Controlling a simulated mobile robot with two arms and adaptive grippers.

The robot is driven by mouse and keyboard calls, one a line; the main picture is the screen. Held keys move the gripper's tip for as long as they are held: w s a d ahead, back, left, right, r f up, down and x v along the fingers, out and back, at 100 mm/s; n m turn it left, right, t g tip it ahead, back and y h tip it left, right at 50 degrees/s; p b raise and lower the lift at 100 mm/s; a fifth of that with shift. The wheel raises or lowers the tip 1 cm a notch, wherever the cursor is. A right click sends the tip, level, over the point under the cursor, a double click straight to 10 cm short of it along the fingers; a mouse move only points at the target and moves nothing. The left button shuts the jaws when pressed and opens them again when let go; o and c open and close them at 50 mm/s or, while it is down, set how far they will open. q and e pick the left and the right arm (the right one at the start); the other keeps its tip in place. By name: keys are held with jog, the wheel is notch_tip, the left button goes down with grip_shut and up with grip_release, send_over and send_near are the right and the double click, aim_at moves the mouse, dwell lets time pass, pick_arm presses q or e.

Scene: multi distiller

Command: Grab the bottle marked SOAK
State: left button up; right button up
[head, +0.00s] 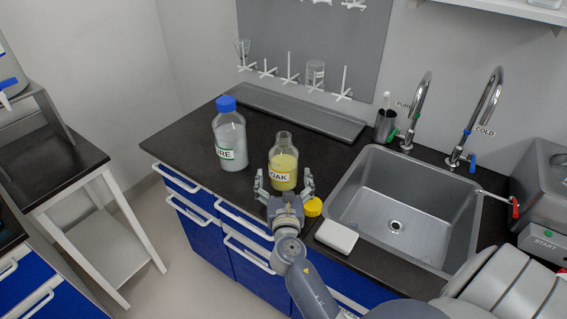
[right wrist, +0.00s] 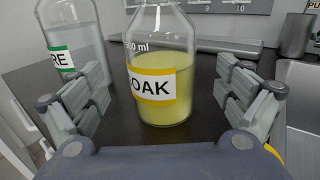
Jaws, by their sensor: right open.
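The SOAK bottle (head: 283,164) is clear glass with yellow liquid and a yellow-edged label, of which "OAK" shows. It stands upright and uncapped on the black counter. In the right wrist view the bottle (right wrist: 160,75) stands in front of the palm, between the spread fingers. My right gripper (head: 284,186) is open around the near side of the bottle, with a finger on each side. In the right wrist view the fingers (right wrist: 158,105) look clear of the glass. My left gripper is not in view.
A blue-capped bottle with a green-edged label (head: 229,140) stands close left of the SOAK bottle. A yellow cap (head: 313,207) and a white block (head: 336,236) lie at the right, before the sink (head: 425,215). A metal tray (head: 290,112) lies behind.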

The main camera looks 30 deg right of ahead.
jog(key=x, duration=0.2)
jog(key=f+x, duration=0.1)
jog(key=x, duration=0.2)
jog(key=shift+d+f, duration=0.1)
jog(key=shift+w+d, duration=0.1)
jog(key=shift+w, duration=0.1)
jog(key=c, duration=1.7)
jog(key=shift+c, duration=0.6)
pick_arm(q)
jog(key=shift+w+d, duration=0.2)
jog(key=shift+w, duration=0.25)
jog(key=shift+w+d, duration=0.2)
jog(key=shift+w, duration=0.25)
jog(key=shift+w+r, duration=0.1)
pick_arm(e)
jog(key=shift+r, duration=0.2)
